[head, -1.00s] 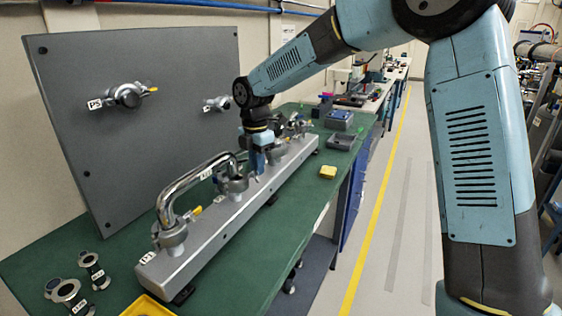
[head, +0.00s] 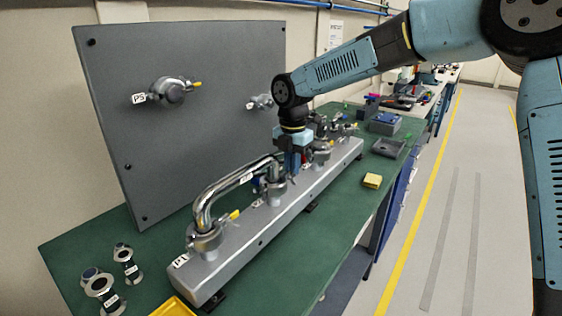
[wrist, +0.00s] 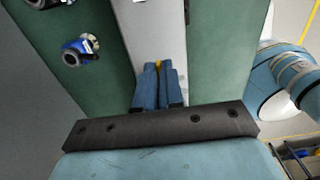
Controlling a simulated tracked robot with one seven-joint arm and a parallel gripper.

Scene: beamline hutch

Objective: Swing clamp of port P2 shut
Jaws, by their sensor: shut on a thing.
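Port P2 (head: 274,190) is on the long grey manifold (head: 235,243), where the far end of a bent chrome pipe (head: 207,197) comes down. Its clamp is small in the head view, partly hidden by my gripper, and I cannot tell how far its arm is swung. My gripper (head: 294,178) points down just right of and behind that port. In the wrist view my blue fingers (wrist: 160,84) are close together over the grey manifold top (wrist: 157,30). They are shut on a small yellow-tipped piece (wrist: 158,64), seemingly the clamp's handle.
Port P1 (head: 205,238) with a yellow clamp handle is at the manifold's near end. More ports stand beyond my gripper. A grey panel (head: 200,130) rises behind. Loose flanged fittings (head: 100,285) lie front left, a yellow block (head: 372,181) right. The green bench front is mostly clear.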

